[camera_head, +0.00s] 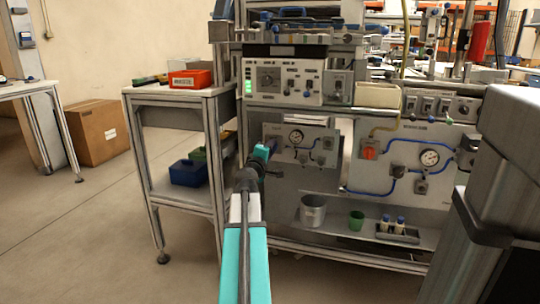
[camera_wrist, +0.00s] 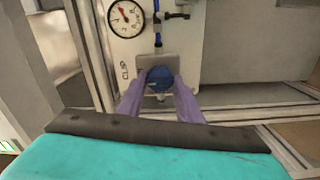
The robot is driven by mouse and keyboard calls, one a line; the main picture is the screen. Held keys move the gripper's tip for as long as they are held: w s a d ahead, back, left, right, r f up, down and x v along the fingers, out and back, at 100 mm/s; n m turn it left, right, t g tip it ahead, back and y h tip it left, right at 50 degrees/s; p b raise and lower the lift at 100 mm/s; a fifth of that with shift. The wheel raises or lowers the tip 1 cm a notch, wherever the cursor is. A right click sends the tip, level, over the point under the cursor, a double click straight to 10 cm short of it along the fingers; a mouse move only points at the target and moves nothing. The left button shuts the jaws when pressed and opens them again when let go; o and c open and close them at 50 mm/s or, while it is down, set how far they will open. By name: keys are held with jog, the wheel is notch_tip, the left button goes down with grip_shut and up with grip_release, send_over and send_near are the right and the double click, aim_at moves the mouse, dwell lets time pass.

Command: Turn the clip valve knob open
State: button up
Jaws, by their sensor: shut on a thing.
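The clip valve knob (camera_wrist: 160,75) is a round blue knob on a grey square body (camera_wrist: 158,58), mounted on a pale panel (camera_wrist: 200,40). The panel has sideways lettering that seems to read "CLIP". My gripper (camera_wrist: 160,82) has its two purple fingers on either side of the knob, shut on it. In the head view, my teal gripper (camera_head: 262,153) reaches the left end of the small gauge panel (camera_head: 318,150), and the knob is hidden there. The knob's exact angle is hard to tell.
A round gauge (camera_wrist: 126,18) sits beside the knob on the panel. A second panel with a red-orange knob (camera_head: 369,149) and blue hoses stands to the right. A metal cup (camera_head: 313,212) and green cup (camera_head: 356,220) stand on the lower shelf. A white side table (camera_head: 150,97) is at left.

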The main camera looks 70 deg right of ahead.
dwell(0.4)
jog(key=o, duration=1)
jog(key=shift+o, duration=0.2)
jog(key=shift+a, duration=0.1)
